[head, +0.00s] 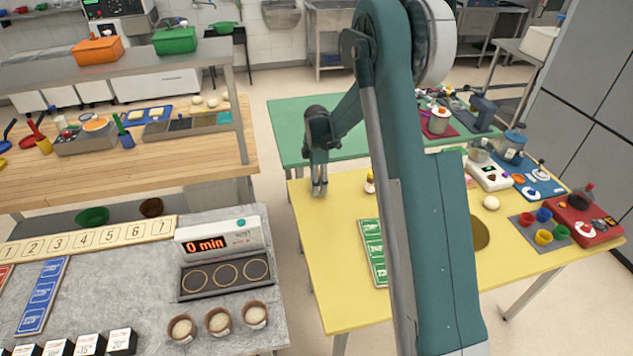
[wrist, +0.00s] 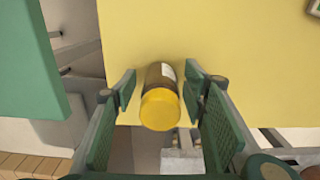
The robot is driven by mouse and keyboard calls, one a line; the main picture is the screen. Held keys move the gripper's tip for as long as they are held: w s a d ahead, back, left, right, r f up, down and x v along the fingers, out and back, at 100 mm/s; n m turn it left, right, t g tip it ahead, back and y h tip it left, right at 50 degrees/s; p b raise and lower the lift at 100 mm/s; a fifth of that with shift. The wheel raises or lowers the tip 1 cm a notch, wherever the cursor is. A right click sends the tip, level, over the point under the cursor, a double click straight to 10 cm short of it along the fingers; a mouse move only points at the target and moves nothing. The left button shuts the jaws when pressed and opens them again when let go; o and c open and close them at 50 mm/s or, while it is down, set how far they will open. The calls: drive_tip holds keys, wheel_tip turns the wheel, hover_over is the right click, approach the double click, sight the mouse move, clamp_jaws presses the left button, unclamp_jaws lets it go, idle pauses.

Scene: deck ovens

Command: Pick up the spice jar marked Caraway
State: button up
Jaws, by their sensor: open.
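A spice jar (wrist: 160,107) with a yellow cap, a dark body and a white label shows in the wrist view. It is at the edge of the yellow table (head: 340,300), cap toward the camera; the label cannot be read. My gripper (wrist: 160,86) is open, with one finger on each side of the jar and a gap to each. In the head view, my gripper (head: 319,188) points down at the yellow table's far left corner, and I cannot make out this jar there. Another small jar (head: 369,184) stands to its right, partly hidden by my arm.
A green table (head: 290,125) stands behind the yellow one. A green numbered board (head: 372,250) lies on the yellow table, partly behind my arm. Coloured cups (head: 544,215) and a red device (head: 580,220) stand at the right. The yellow table's left front is clear.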

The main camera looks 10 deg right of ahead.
idle(0.4)
drive_tip(key=c, duration=1)
drive_tip(key=shift+r, duration=0.15)
drive_tip(key=shift+r+p, duration=0.45)
drive_tip(key=shift+r, duration=4.45)
